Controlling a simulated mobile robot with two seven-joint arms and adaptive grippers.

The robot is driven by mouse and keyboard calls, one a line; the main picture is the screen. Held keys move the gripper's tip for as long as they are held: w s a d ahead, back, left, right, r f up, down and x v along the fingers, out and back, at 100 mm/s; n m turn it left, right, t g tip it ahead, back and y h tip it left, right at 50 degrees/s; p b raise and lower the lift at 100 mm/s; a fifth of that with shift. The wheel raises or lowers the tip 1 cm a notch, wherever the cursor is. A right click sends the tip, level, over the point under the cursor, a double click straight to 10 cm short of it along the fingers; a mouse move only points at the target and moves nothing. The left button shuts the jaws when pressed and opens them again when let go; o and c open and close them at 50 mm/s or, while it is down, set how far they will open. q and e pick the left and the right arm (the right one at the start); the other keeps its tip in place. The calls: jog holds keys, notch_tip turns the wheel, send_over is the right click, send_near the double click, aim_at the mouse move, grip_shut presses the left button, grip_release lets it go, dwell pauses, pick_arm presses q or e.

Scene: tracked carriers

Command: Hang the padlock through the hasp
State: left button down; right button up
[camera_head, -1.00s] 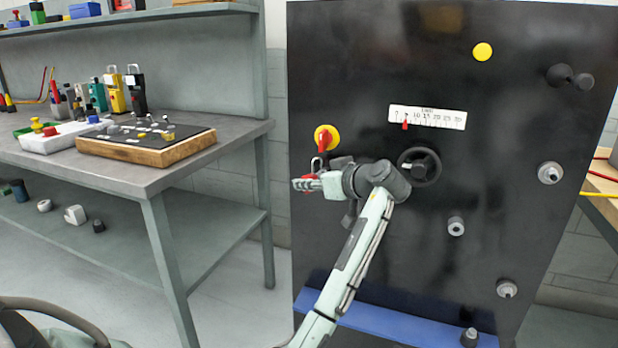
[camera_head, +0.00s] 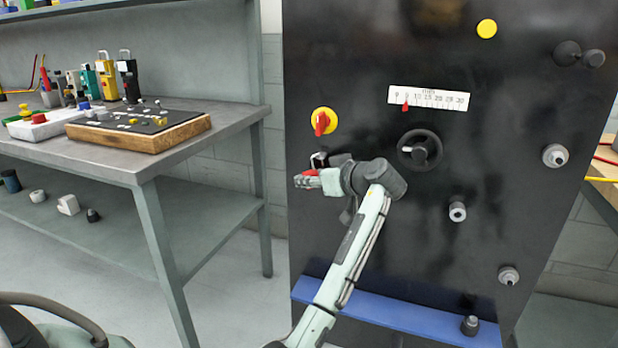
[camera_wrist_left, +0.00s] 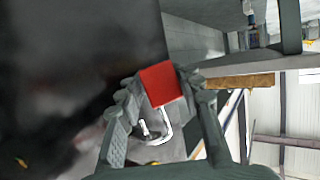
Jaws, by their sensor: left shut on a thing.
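My left gripper (camera_head: 308,181) is in front of the black panel (camera_head: 380,230), below the yellow disc with a red handle (camera_head: 322,121). It is shut on the red padlock (camera_head: 311,172). In the left wrist view the padlock's red body (camera_wrist_left: 161,84) sits between the fingers (camera_wrist_left: 162,98). Its bright, curved shackle (camera_wrist_left: 165,130) extends below the body in that view. A small pale piece shows beside the shackle, but I cannot tell what it is. I cannot make out the hasp clearly, nor whether the shackle touches it. My right gripper is not in view.
The panel carries a handwheel (camera_head: 419,150), a scale (camera_head: 429,98), several grey knobs and a blue ledge (camera_head: 390,311). A grey workbench (camera_head: 130,165) at left holds a wooden-edged board (camera_head: 140,143) and upright padlocks. Open floor lies between bench and panel.

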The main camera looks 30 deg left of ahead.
pick_arm(q)
jog(key=shift+w+d+f, duration=0.3)
jog(key=shift+d+f, duration=0.3)
jog(key=shift+f, duration=0.15)
jog(key=c, duration=1.5)
grip_release()
jog(key=o, duration=0.5)
jog(key=shift+w+d+f, duration=0.1)
jog(key=shift+w+f, duration=0.2)
jog(key=shift+o, duration=0.4)
jog(key=shift+s+a+r, duration=0.15)
jog(key=shift+a+r, duration=0.05)
jog(key=shift+r, duration=0.1)
jog(key=shift+s+d, duration=0.1)
jog(key=v, duration=1.1)
jog(key=shift+s+d+r, duration=0.15)
jog(key=shift+d+r, duration=0.1)
